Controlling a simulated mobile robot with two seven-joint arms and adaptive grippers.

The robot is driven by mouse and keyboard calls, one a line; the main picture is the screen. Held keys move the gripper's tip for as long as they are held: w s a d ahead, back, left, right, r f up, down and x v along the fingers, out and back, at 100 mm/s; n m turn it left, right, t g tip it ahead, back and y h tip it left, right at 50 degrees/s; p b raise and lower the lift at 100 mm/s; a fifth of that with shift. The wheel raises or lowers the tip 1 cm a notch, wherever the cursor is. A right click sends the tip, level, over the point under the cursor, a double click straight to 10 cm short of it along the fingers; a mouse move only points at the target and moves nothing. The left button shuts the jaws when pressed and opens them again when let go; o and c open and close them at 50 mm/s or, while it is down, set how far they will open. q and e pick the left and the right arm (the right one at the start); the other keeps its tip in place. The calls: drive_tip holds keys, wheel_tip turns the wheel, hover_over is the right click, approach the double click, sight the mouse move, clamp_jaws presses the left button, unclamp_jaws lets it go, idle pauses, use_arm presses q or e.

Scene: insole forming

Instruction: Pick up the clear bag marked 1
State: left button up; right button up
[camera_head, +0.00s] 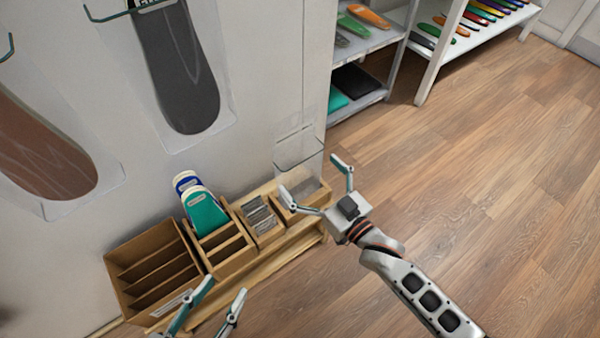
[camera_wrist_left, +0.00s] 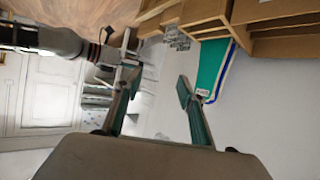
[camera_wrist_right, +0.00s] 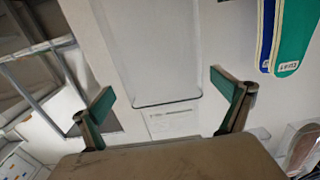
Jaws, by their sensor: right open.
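A clear bag (camera_head: 298,150) stands or hangs against the pale wall, above the right end of the wooden organizer. No number on it is legible. The right wrist view shows a long clear pouch (camera_wrist_right: 150,55) with a rounded dark edge, and a pale printed label (camera_wrist_right: 172,120) beside it. My right gripper (camera_head: 331,184) is open, with its fingers spread near the bag's lower end and nothing gripped. Its fingers show on both sides of the pouch (camera_wrist_right: 168,92). My left gripper (camera_head: 227,285) is open and empty in front of the organizer; its gap also shows in the left wrist view (camera_wrist_left: 158,78).
The wooden organizer (camera_head: 150,262) stands along the wall, holding a teal insole (camera_head: 205,213), a blue-edged one and small grey items (camera_head: 260,215). Packaged black (camera_head: 180,75) and brown (camera_head: 40,155) insoles hang above. A shelf (camera_head: 365,50) stands behind; the floor to the right is clear.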

sight(305, 170)
drive_tip(key=b+x, duration=0.1)
drive_tip(key=x, duration=0.2)
drive_tip(key=shift+w+a+f, duration=0.1)
drive_tip(key=shift+a, duration=0.15)
drive_tip(key=shift+w+a, duration=0.15)
drive_tip(key=shift+w, duration=0.05)
use_arm(q)
drive_tip(key=shift+w+d+r+n, duration=0.2)
drive_tip(key=shift+d+n, duration=0.1)
drive_tip(key=shift+d, duration=0.2)
use_arm(e)
drive_tip(key=shift+w, duration=0.1)
drive_tip(key=shift+r, duration=0.25)
drive_tip(key=shift+c, duration=0.4)
drive_tip(key=c, duration=0.8)
